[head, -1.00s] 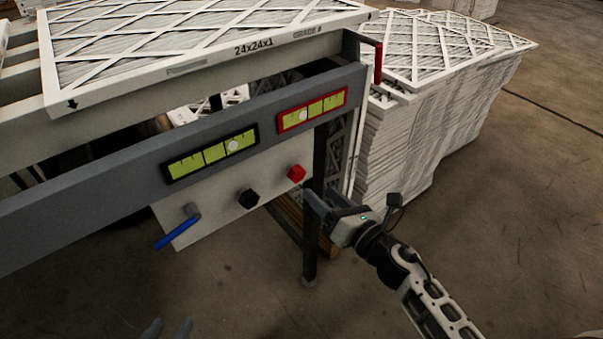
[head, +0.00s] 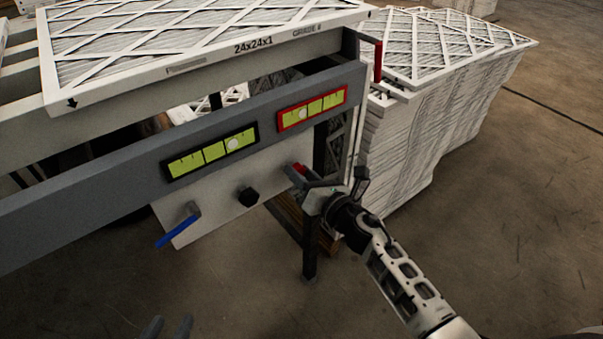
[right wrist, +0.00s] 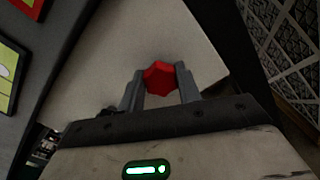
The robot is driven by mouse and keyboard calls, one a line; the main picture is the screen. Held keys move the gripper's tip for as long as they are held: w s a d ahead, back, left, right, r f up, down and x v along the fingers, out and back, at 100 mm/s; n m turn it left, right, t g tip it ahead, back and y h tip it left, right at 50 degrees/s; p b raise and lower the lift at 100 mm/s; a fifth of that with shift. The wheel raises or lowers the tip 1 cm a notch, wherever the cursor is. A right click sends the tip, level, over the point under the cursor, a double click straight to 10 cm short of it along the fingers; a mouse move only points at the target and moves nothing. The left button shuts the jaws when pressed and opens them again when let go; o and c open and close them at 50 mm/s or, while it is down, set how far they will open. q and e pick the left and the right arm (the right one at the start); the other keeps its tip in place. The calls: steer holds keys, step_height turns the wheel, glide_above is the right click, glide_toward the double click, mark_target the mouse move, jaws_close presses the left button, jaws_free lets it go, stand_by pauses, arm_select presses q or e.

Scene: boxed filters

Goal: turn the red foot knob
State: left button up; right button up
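The red foot knob (right wrist: 160,76) sticks out of a pale panel. In the head view its red top (head: 299,169) shows partly behind my right gripper (head: 300,184). In the right wrist view my right gripper (right wrist: 160,84) has one finger on each side of the knob. The fingers are apart, with only slim gaps beside the knob; firm contact cannot be made out. The red-framed level (head: 312,109), with a pale bubble near its middle, sits above the knob.
A black knob (head: 248,197) and a blue-handled valve (head: 179,231) sit left on the same panel (head: 215,212). A black-framed level (head: 211,153) is on the grey beam (head: 100,180). Stacked filters (head: 430,130) stand behind at right. The floor in front is open.

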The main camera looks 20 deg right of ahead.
steer(key=shift+m, duration=1.4)
steer(key=m+p, duration=0.1)
steer(key=m, duration=0.3)
steer(key=shift+d, duration=0.1)
steer(key=m+p, duration=0.1)
steer(key=m, duration=0.2)
arm_select(q)
steer(key=shift+r+p, duration=0.5)
steer(key=shift+r, duration=0.05)
arm_select(e)
steer(key=shift+f+m, duration=0.2)
steer(key=shift+m, duration=2.3)
arm_select(q)
steer(key=shift+s, duration=0.1)
steer(key=shift+a, duration=0.1)
